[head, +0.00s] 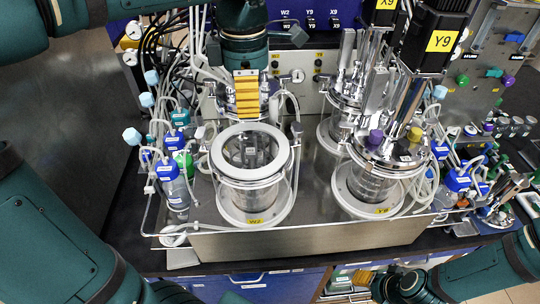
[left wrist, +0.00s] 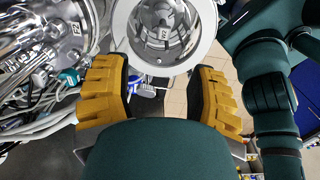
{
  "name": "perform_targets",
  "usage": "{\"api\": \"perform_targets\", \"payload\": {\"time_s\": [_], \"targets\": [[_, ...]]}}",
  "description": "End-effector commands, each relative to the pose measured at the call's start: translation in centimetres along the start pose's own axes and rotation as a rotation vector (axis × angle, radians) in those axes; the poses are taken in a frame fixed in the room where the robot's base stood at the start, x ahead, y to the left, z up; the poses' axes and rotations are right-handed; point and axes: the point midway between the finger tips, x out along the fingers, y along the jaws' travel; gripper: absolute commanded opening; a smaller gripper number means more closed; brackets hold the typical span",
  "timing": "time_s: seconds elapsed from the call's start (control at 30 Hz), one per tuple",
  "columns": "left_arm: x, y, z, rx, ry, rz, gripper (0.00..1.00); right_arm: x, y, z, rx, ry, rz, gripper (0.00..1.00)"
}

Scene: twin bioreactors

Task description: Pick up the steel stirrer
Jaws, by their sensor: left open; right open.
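My left gripper (head: 247,95) is just behind the vessel in the head view. Its yellow fingers are apart in the left wrist view, with nothing between them. My right gripper (head: 362,277) is low at the bottom, by the bench front; only a small orange part of it seems to show.
A second reactor (head: 385,150) with a tall black Y9 motor (head: 435,40) stands right of the vessel. Blue-capped bottles (head: 168,170) and tubing crowd the left side, and more bottles (head: 458,180) the right. A control panel (head: 310,75) is behind.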

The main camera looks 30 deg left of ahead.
Motion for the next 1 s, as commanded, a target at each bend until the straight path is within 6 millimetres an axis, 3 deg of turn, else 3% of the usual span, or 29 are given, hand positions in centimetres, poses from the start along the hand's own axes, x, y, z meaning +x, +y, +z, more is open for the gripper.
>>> {"api": "perform_targets", "payload": {"time_s": [0.17, 0.5, 0.83, 1.0], "targets": [[0.9, 0.0, 0.0, 0.001, 0.001, -0.001, 0.57, 0.1, 0.1, 0.1, 0.000, -0.002, 0.000, 0.47], [7.0, -0.1, 0.0, 0.001, 0.001, -0.002, 0.57, 0.9, 0.3, 0.2, 0.000, -0.001, 0.002, 0.47], [9.6, -0.3, -0.1, 0.002, 0.001, -0.002, 0.57, 1.1, 0.4, 0.2, 0.000, -0.001, 0.002, 0.47], [12.0, -0.8, -0.3, 0.001, 0.001, -0.003, 0.57, 1.2, 0.4, 0.2, 0.000, -0.001, 0.002, 0.47]]}}
